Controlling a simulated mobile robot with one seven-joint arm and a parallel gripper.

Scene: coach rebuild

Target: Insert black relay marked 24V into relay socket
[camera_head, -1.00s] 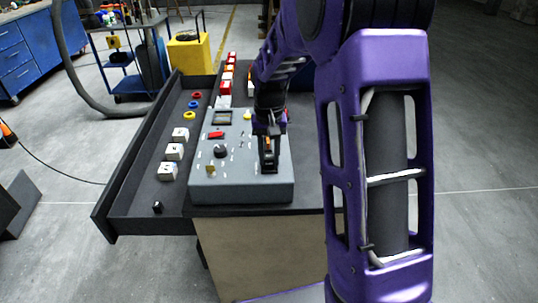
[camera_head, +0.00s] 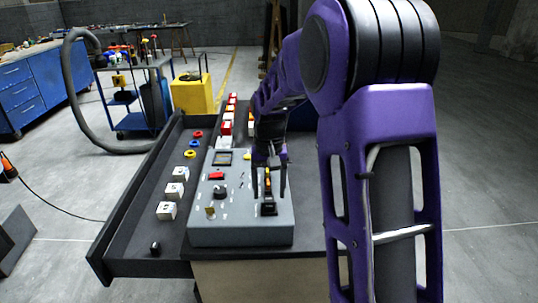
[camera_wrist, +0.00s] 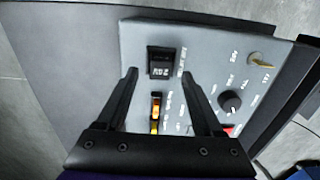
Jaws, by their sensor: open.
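The black relay (camera_wrist: 160,69) sits in its socket place on the grey control panel (camera_head: 236,232), near the panel's front right. Its face carries a light marking that looks like 24V, upside down in the wrist view. The relay also shows in the head view (camera_head: 268,209). The socket itself is hidden beneath it; I cannot tell how deep the relay sits. My gripper (camera_head: 271,194) is open and empty above the relay, fingers pointing down. In the wrist view the fingertips of my gripper (camera_wrist: 159,72) stand apart on either side of the relay's near edge.
A black knob (camera_head: 220,192), a red switch (camera_head: 216,176) and a yellowish key-like switch (camera_head: 210,212) are on the panel. The dark tray (camera_head: 118,255) at left holds white blocks, coloured rings and a small black piece (camera_head: 155,248).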

